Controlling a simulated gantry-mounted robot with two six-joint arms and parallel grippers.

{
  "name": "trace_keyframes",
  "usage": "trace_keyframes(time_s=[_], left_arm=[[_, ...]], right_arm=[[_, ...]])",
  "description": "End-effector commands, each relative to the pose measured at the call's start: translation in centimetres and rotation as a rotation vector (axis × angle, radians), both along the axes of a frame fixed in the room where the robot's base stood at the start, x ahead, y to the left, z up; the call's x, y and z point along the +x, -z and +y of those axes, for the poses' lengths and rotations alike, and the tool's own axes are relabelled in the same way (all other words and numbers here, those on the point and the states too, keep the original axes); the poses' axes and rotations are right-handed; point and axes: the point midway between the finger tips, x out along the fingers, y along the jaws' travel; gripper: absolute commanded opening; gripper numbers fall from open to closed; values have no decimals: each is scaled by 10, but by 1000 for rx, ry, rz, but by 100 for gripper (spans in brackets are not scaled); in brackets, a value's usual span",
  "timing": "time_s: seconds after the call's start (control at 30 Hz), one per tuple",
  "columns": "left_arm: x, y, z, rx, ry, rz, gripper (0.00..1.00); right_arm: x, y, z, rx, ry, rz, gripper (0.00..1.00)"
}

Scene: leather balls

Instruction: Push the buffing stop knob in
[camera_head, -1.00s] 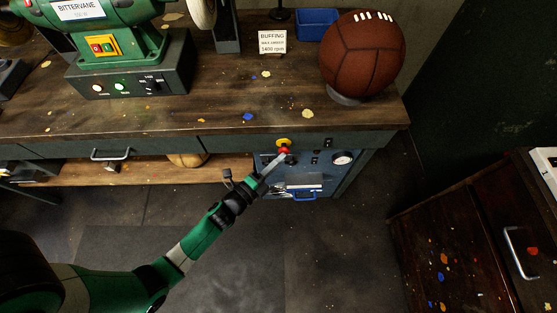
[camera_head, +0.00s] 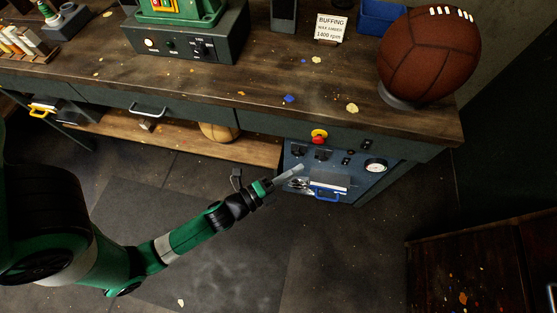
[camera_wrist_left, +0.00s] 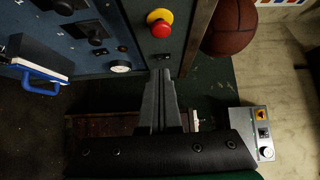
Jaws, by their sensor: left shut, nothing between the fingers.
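My left gripper (camera_head: 301,168) is shut and empty, in front of the panel, below and a little left of the knob in the head view. Its closed fingers (camera_wrist_left: 160,75) point toward the panel in the wrist view. My right gripper is not in view.
The panel (camera_head: 350,163) also carries black switches, a round gauge (camera_head: 376,165) and a blue handle (camera_head: 325,194). Above it, the wooden bench (camera_head: 220,85) bears a brown leather ball (camera_head: 428,55) and a buffing sign (camera_head: 330,28). A dark cabinet (camera_head: 480,262) stands at the lower right.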

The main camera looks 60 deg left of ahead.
Motion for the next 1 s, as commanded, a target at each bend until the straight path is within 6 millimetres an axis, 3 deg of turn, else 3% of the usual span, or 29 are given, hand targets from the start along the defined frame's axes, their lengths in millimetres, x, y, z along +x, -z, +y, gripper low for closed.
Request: trace_keyframes(time_s=[0.1, 0.3, 1.0], left_arm=[[-27, 3, -4, -2, 0, 1, 0], [-50, 0, -7, -1, 1, -1, 0], [-53, -5, -9, 0, 4, -3, 0]], right_arm=[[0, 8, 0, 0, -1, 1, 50], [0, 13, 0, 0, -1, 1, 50], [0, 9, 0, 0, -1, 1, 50]])
